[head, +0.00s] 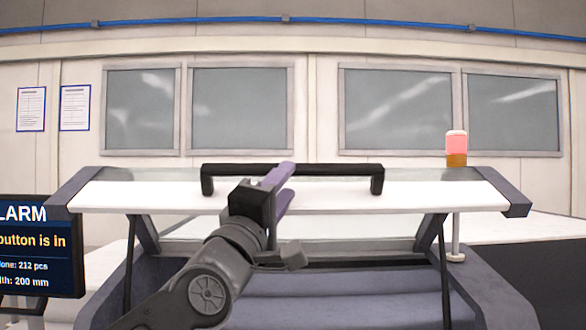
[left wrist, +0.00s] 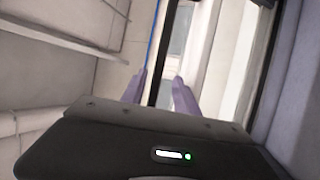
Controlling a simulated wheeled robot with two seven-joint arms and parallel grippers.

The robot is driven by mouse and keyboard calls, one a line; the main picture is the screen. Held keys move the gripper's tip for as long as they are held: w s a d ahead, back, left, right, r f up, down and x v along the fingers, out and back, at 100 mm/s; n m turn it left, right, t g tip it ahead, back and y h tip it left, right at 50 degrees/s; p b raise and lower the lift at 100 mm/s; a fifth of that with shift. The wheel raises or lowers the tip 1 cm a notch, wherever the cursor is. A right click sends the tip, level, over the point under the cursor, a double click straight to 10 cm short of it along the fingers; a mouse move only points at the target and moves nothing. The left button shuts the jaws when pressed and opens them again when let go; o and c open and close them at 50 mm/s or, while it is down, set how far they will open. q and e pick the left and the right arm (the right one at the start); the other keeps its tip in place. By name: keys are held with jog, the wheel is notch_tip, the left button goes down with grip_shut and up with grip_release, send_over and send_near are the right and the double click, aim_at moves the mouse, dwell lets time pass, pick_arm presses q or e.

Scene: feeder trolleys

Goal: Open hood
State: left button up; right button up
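The hood (head: 440,190) is a pale panel with grey end pieces, in the middle of the head view. It stands raised above the grey machine body (head: 350,309), with dark struts at both sides and a gap below. A black bar handle (head: 335,170) runs along it. My left gripper (head: 287,180) is at the handle, left of its middle, with its purple fingers pointing up to it. In the left wrist view the fingers (left wrist: 160,82) are apart, and a dark bar (left wrist: 168,40) shows between them with space on both sides. I cannot tell whether they touch it. My right gripper is not in view.
A screen (head: 38,246) with alarm text stands at the left. A signal lamp (head: 456,148) on a white post stands behind the hood's right side. A dark surface (head: 545,270) lies at the right. The back wall has windows (head: 395,108).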

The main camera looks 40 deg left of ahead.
aim_at(294, 176)
pick_arm(q)
jog(key=p+x, duration=0.1)
jog(key=x, duration=0.3)
jog(key=shift+w+a+r, duration=0.1)
jog(key=shift+w, duration=0.2)
jog(key=shift+c, duration=0.3)
grip_shut()
dwell(0.9)
